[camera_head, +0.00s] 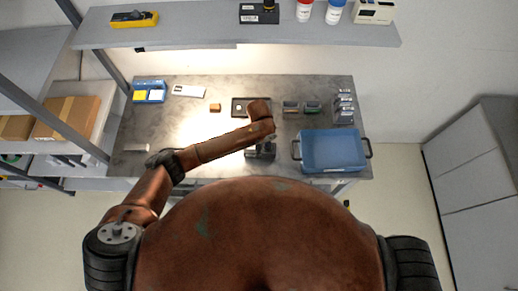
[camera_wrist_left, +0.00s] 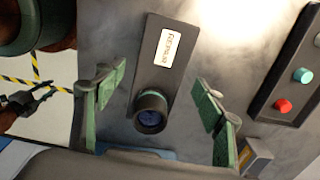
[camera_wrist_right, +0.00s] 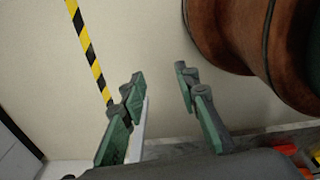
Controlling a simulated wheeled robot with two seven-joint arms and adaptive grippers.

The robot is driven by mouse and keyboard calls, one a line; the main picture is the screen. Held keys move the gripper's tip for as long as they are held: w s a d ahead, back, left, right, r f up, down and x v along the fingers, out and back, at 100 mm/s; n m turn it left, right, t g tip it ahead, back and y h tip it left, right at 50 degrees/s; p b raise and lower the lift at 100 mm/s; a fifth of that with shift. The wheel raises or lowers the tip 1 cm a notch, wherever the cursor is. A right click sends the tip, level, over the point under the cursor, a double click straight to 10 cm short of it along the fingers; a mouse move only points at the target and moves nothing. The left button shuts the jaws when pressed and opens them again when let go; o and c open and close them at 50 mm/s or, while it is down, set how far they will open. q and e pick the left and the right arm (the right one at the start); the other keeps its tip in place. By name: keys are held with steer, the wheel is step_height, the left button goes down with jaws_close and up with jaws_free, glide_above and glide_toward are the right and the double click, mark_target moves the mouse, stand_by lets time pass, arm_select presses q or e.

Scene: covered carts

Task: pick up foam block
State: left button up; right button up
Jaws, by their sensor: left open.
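No object is plainly recognisable as the foam block.
The workbench (camera_head: 190,133) holds a blue tote (camera_head: 332,151) at right, a small blue bin (camera_head: 149,91) at left, and a dark tray (camera_head: 239,112) at the middle back. A shelf (camera_head: 200,36) runs above the back. A button box (camera_wrist_left: 290,85) lies right of the left gripper.

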arm_select(q)
steer(key=shift+f, duration=1.45)
arm_select(e)
steer(key=shift+w+r, duration=0.35)
steer(key=shift+w, duration=0.5)
arm_select(q)
steer(key=shift+s, duration=0.1)
steer(key=shift+c, duration=0.2)
steer(key=c, duration=1.2)
arm_select(e)
steer(key=shift+s+a, duration=0.3)
arm_select(q)
steer(key=shift+r, duration=0.1)
arm_select(e)
steer(key=shift+d, duration=0.15)
